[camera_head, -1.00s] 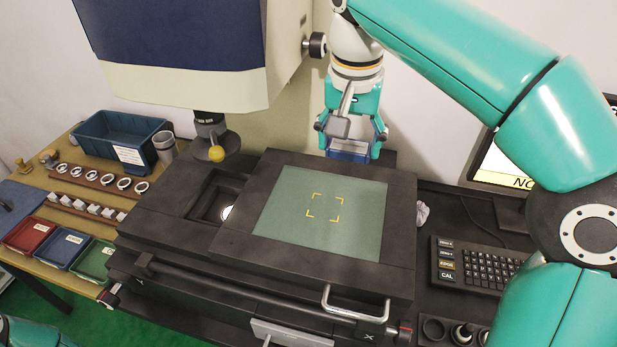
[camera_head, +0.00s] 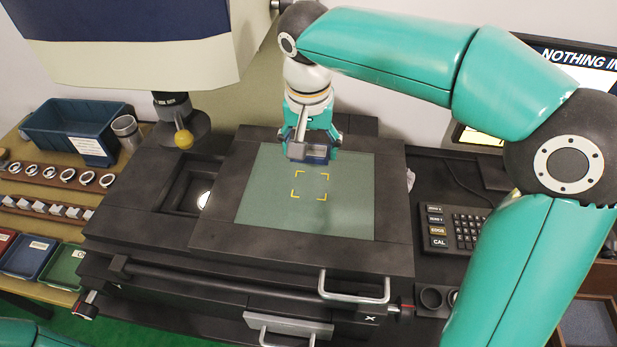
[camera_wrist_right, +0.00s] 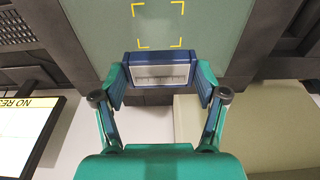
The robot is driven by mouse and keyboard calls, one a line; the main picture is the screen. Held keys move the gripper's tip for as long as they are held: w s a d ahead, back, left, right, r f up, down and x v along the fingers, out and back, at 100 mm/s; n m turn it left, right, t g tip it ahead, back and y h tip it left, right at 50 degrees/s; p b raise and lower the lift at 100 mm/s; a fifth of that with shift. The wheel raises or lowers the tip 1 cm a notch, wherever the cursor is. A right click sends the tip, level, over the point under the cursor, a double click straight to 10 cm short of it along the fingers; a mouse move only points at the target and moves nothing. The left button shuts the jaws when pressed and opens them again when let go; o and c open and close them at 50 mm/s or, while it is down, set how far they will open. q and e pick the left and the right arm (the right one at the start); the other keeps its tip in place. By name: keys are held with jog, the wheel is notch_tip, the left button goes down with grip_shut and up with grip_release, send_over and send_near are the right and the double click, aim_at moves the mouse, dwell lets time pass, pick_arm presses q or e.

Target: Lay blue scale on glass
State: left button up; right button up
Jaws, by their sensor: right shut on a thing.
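The blue scale (camera_head: 317,154) is a small blue-framed block with a pale graduated face, which shows in the right wrist view (camera_wrist_right: 160,73). My right gripper (camera_head: 309,150) is shut on it, with one finger at each short end in the right wrist view (camera_wrist_right: 162,82). The scale is at the back edge of the glass (camera_head: 264,205), behind the yellow corner marks; I cannot tell whether it touches the glass. The glass is a grey-green pane in the dark stage and also shows in the right wrist view (camera_wrist_right: 222,25). My left gripper is out of view.
The measuring head with its lens (camera_head: 172,105) overhangs the stage's left side. A metal handle (camera_head: 353,297) stands at the stage's front. A keyboard (camera_head: 465,228) and monitor are at the right. Rings (camera_head: 48,172), a blue bin (camera_head: 75,128) and small trays are at the left.

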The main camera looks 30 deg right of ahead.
aim_at(310, 184)
jog(key=shift+f, duration=4)
jog(key=shift+f+b, duration=0.15)
jog(key=shift+b, duration=0.2)
jog(key=o, duration=1.2)
jog(key=shift+c, duration=0.2)
jog(key=r, duration=0.3)
jog(key=s+r, duration=0.1)
jog(key=r, duration=0.3)
jog(key=a+r+p, duration=0.1)
jog(key=r, duration=0.3)
jog(key=shift+s+r, duration=0.25)
jog(key=shift+r, duration=0.4)
